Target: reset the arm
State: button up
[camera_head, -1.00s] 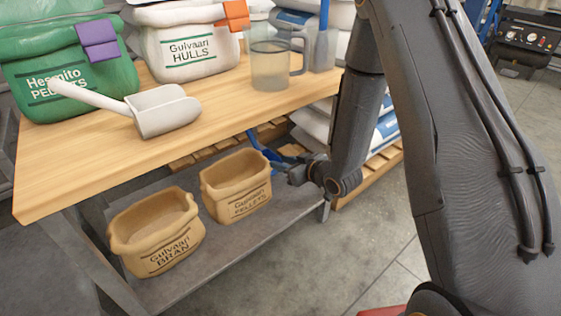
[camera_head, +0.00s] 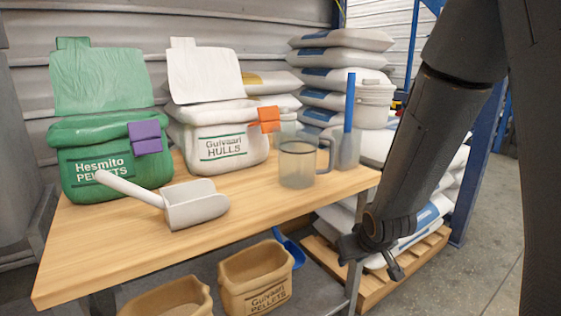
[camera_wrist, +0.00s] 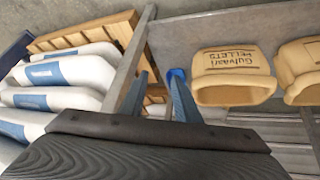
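My gripper (camera_head: 374,268) hangs at the end of my dark arm, just right of the table's right front corner and below the tabletop's height in the head view. The stacked sacks and pallet lie behind it. In the wrist view its two blue-grey fingers (camera_wrist: 160,98) stand apart with nothing held between them. The tan Gulvaari PELLETS bag (camera_head: 255,279) stands on the lower shelf, left of my gripper, and also shows in the wrist view (camera_wrist: 232,62). A blue scoop (camera_head: 290,246) shows at that bag's right side, partly hidden.
The wooden table (camera_head: 110,238) carries a green Hesmito bag (camera_head: 103,172), a white Gulvaari HULLS bag (camera_head: 221,148), a white scoop (camera_head: 196,205) and a clear jug (camera_head: 297,164). A wooden pallet (camera_head: 376,292) with stacked sacks stands right of the table. Floor at far right is open.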

jog(key=s+r+m+g, duration=0.3)
jog(key=s+r+g, duration=0.15)
jog(key=s, duration=0.95)
jog(key=s+a+r+n+g+y+p, duration=0.1)
jog(key=s+a+r+n, duration=0.35)
jog(key=s+a, duration=0.45)
jog(key=s+a+r+n+g, duration=0.1)
jog(key=s+a+r+n, duration=0.2)
jog(key=s+a+r, duration=0.6)
jog(key=d+r+m+p, duration=0.3)
jog(key=d+r+p, duration=0.6)
jog(key=p, duration=0.9)
jog(key=w+d+r+m+h+p, duration=0.1)
jog(key=d+r+m+p, duration=0.3)
jog(key=d+r+p, duration=0.5)
notch_tip(320, 180, up, 6)
jog(key=p, duration=1)
jog(key=shift+d+r, duration=0.15)
jog(key=shift+d, duration=0.1)
jog(key=shift+a, duration=0.1)
